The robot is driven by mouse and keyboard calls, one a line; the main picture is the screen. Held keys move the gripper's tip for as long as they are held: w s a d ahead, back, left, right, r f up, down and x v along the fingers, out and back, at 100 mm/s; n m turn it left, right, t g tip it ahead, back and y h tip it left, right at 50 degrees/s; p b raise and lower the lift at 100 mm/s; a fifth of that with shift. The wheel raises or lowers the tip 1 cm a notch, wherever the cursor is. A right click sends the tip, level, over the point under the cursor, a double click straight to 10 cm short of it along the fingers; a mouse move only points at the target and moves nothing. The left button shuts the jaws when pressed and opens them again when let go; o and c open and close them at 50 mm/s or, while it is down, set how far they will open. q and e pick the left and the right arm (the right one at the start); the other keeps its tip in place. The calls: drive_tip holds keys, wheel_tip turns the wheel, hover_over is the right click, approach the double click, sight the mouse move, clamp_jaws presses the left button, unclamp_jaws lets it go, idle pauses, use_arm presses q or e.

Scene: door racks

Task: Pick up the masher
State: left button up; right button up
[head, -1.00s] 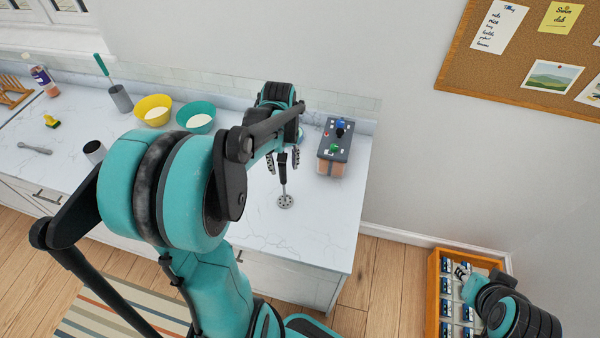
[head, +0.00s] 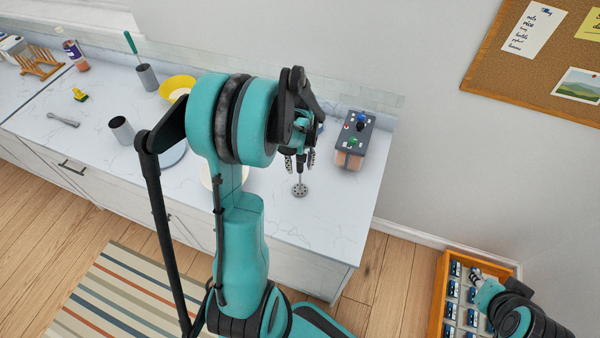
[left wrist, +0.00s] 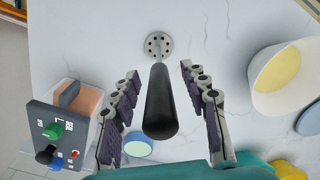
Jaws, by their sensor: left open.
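The masher (head: 300,189) has a black handle and a round, perforated grey metal head. It stands on the white counter (head: 325,215) with its head down. My left gripper (head: 299,160) is open above it, fingers pointing down. In the left wrist view the black handle of the masher (left wrist: 160,105) lies between the two spread fingers, with gaps on both sides. The top of the handle is partly hidden by the gripper in the head view. My right gripper (head: 476,276) is at the lower right, far from the masher; its fingers are too small to read.
A grey-topped box with coloured knobs (head: 357,132) stands close right of the masher. A yellow bowl (head: 176,86), grey cup (head: 121,130) and utensil holder (head: 147,77) are to the left. An orange-framed rack (head: 437,300) lies below my right gripper.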

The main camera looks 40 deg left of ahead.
use_arm(q)
drive_tip(key=shift+c, duration=0.3)
clamp_jaws()
drive_tip(key=shift+r, duration=0.2)
